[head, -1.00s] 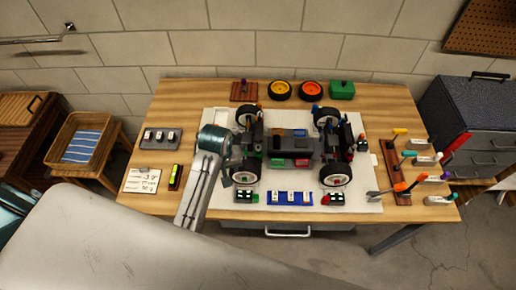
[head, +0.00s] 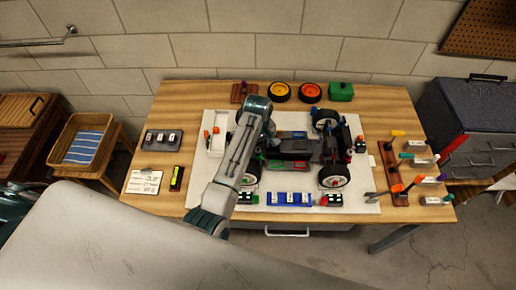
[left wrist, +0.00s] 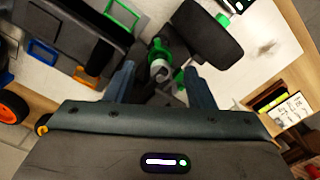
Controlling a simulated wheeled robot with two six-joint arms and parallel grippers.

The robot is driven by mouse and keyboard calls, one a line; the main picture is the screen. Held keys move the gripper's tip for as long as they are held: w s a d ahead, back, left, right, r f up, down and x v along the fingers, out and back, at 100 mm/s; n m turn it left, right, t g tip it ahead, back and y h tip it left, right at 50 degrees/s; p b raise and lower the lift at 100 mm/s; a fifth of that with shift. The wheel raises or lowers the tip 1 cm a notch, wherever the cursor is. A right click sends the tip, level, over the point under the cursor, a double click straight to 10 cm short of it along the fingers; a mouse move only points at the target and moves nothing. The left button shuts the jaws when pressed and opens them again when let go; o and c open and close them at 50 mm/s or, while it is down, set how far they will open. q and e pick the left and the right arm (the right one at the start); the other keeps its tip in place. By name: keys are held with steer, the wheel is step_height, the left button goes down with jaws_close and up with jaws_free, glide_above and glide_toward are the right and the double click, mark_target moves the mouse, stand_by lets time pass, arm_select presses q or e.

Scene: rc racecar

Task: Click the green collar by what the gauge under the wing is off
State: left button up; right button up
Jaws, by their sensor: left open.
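The car (head: 290,145) stands on a white mat (head: 365,190), with its left end partly behind my left arm. My left gripper (left wrist: 163,85) is open; in the head view its hand (head: 257,106) is over the car's far left corner and hides its fingers. In the left wrist view a green collar (left wrist: 160,50) on a grey and white part shows between and just beyond the fingers; I cannot tell whether they touch it. More green pieces sit near a black wheel (left wrist: 208,30). I cannot make out the gauge or the wing. My right gripper is not in view.
A handwritten card (head: 143,182) and a black and yellow block (head: 177,178) lie at the left. Yellow and orange wheels (head: 280,92) and a green box (head: 341,91) are at the back. A tool rack (head: 393,178) stands at the right. A blue tray (head: 290,199) is in front.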

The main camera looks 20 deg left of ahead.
mark_target(258, 151)
arm_select(q)
steer(key=shift+f+p, duration=0.3)
steer(key=shift+f, duration=1.5)
steer(key=c, duration=1)
steer(key=shift+m, duration=2.4)
steer(key=o, duration=1)
